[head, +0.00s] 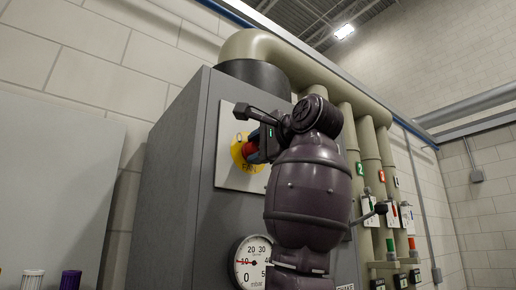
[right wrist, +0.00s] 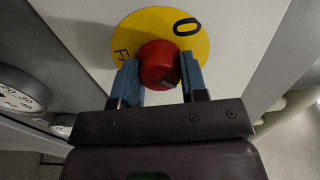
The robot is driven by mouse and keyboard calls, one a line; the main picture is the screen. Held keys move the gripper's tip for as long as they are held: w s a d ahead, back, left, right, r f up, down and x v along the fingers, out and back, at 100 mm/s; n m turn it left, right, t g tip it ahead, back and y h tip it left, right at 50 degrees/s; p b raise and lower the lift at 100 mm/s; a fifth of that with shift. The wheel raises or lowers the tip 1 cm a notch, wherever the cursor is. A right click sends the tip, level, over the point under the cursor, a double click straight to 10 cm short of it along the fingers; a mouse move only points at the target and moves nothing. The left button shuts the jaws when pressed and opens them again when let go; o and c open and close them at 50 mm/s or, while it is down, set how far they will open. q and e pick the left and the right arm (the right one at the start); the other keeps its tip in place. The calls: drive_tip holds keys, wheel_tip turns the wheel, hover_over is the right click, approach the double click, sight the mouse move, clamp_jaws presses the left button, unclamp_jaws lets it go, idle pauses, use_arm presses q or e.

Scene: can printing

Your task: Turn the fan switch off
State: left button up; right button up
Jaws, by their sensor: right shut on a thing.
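The fan switch is a red knob (right wrist: 160,65) on a round yellow plate (right wrist: 193,40) marked with a 0 and partly hidden lettering. In the head view the red knob (head: 251,149) sits on the yellow plate (head: 239,157) on a pale panel of a grey cabinet. My right gripper (right wrist: 161,78) has its two blue fingers on either side of the knob, shut on it. In the head view my right gripper (head: 262,146) reaches the knob from the right, and my dark arm hides part of the cabinet. My left gripper is not in view.
A round pressure gauge (head: 253,263) in mbar sits on the cabinet (head: 172,185) below the switch. Several beige pipes (head: 368,150) with numbered tags and levers stand to the right. A pale wall is on the left.

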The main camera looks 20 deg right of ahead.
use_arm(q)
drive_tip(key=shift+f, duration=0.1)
use_arm(e)
drive_tip(key=shift+n, duration=0.3)
drive_tip(key=n+b, duration=0.1)
drive_tip(key=n, duration=0.2)
drive_tip(key=shift+n, duration=0.3)
drive_tip(key=n, duration=0.4)
drive_tip(key=shift+n+b, duration=0.3)
drive_tip(key=shift+b, duration=0.05)
drive_tip(key=n, duration=0.3)
drive_tip(key=shift+n, duration=0.3)
drive_tip(key=n, duration=0.3)
use_arm(q)
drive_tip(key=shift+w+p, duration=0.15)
drive_tip(key=shift+p, duration=0.3)
use_arm(e)
drive_tip(key=shift+n, duration=1.2)
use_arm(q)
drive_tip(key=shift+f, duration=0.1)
use_arm(e)
drive_tip(key=o, duration=0.9)
drive_tip(key=shift+s, duration=0.1)
